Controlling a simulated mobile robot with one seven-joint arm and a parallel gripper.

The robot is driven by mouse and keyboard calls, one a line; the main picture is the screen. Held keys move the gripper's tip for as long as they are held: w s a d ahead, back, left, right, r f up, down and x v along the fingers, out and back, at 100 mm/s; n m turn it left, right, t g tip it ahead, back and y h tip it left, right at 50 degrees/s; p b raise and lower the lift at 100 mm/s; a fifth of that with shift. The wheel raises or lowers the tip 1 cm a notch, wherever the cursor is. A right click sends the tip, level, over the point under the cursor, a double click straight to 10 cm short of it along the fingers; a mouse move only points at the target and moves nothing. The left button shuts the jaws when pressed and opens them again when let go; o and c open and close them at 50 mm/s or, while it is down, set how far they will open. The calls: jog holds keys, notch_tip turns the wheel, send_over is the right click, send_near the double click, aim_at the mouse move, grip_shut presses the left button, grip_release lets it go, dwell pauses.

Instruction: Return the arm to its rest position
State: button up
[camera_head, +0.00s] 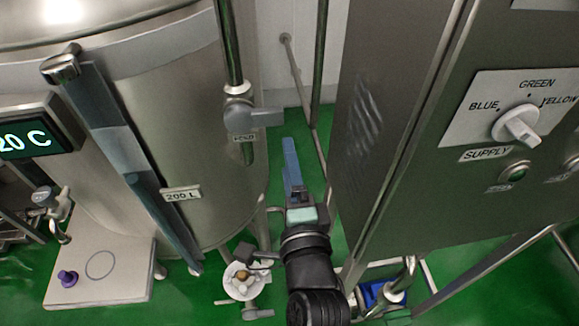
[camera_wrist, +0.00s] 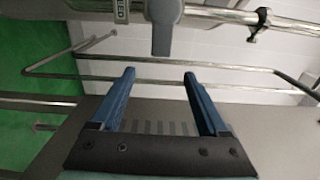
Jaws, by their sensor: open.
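My gripper (camera_head: 290,165) is in the middle of the head view, reaching into the gap between the steel tank and the steel cabinet. In the wrist view my gripper (camera_wrist: 159,75) shows its two blue fingers spread apart with nothing between them. A grey valve handle (camera_wrist: 166,25) is beyond the fingertips in the wrist view, apart from them. In the head view this valve handle (camera_head: 262,117) sits on a vertical pipe, above and left of the fingertips. My arm comes up from the bottom of the head view.
The tank (camera_head: 190,110) marked 200 L stands left. The cabinet (camera_head: 400,130) with a colour supply knob (camera_head: 517,125) stands right. A white platform (camera_head: 110,285) holds a small purple item (camera_head: 68,278). A lower valve (camera_head: 243,280) is left of my arm. Pipes (camera_wrist: 190,80) cross behind the fingers.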

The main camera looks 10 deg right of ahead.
dwell(0.5)
jog(key=a+r+n+t, duration=0.15)
jog(key=r+n, duration=0.25)
jog(key=r, duration=0.5)
jog(key=a+r+n+t+y, duration=0.1)
jog(key=r+n+t, duration=0.15)
jog(key=r, duration=0.65)
jog(key=a+r+n+t, duration=0.1)
jog(key=a+r+n, duration=0.1)
jog(key=r+n, duration=0.5)
jog(key=s+r+n+t, duration=0.1)
jog(key=s+r, duration=0.2)
jog(key=r, duration=0.3)
jog(key=s+r+n+t, duration=0.2)
jog(key=s+r, duration=0.1)
jog(key=r, duration=0.3)
jog(key=s+a+r+n+t+h, duration=0.1)
jog(key=s+r, duration=0.2)
jog(key=r, duration=0.3)
jog(key=shift+s+r+n, duration=0.3)
jog(key=shift+s+n, duration=0.05)
